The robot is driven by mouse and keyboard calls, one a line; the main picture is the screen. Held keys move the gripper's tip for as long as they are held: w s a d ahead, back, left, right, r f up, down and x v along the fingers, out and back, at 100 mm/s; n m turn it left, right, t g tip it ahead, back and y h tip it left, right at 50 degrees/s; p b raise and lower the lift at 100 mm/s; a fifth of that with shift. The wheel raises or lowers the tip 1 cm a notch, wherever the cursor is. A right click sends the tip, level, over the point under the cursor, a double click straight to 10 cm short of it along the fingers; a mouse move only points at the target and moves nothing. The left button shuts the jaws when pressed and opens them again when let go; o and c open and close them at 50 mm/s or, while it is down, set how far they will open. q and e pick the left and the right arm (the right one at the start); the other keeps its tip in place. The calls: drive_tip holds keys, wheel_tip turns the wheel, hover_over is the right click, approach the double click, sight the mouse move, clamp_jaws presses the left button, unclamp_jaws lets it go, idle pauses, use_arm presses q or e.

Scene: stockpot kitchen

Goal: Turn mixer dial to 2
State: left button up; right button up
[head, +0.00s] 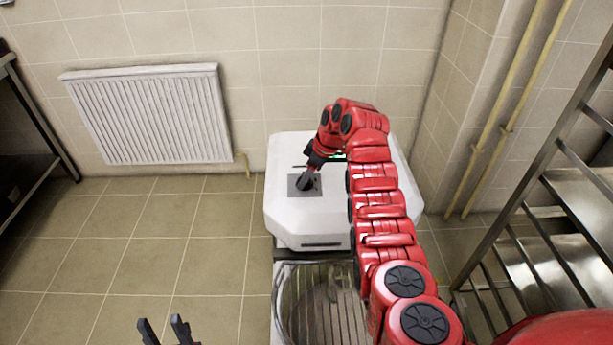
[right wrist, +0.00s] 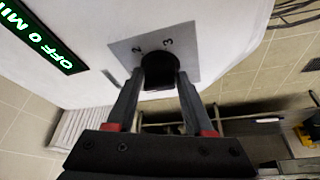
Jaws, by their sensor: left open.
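The mixer (head: 310,221) is a white machine against the wall. Its black dial sits on a grey panel (head: 313,194). In the right wrist view the dial (right wrist: 160,68) shows between the fingertips, with the marks 2 and 3 just above it; its pointer cannot be made out. My right gripper (head: 305,182) reaches down to the dial, its fingers (right wrist: 160,82) against both sides of it. The mixer's green display (right wrist: 42,37) reads "OFF 0 MI", cut off at the edge. My left gripper (head: 162,328) is open and empty, low over the floor, away from the mixer.
A clear bowl (head: 290,310) stands below the mixer's front edge. A metal rack (head: 560,190) stands close on the right, with yellow pipes (head: 505,130) behind it. A radiator (head: 150,112) hangs on the left wall. The tiled floor (head: 150,240) at left is free.

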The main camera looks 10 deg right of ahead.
clamp_jaws()
drive_tip(key=m+p, duration=0.2)
drive_tip(key=shift+r+m+t+h, duration=0.15)
drive_tip(key=shift+m+t+h, duration=0.25)
drive_tip(key=m+p, duration=0.1)
drive_tip(key=m+h+p, duration=0.1)
drive_tip(key=m, duration=0.1)
drive_tip(key=shift+s+a+m+t, duration=0.15)
drive_tip(key=shift+a+m+t, duration=0.05)
drive_tip(key=shift+m+t, duration=0.1)
drive_tip(key=shift+m+h+p, duration=0.55)
drive_tip(key=shift+m+h, duration=0.05)
drive_tip(key=shift+m, duration=0.6)
drive_tip(key=shift+m+h, duration=0.4)
drive_tip(key=shift+m, duration=1.2)
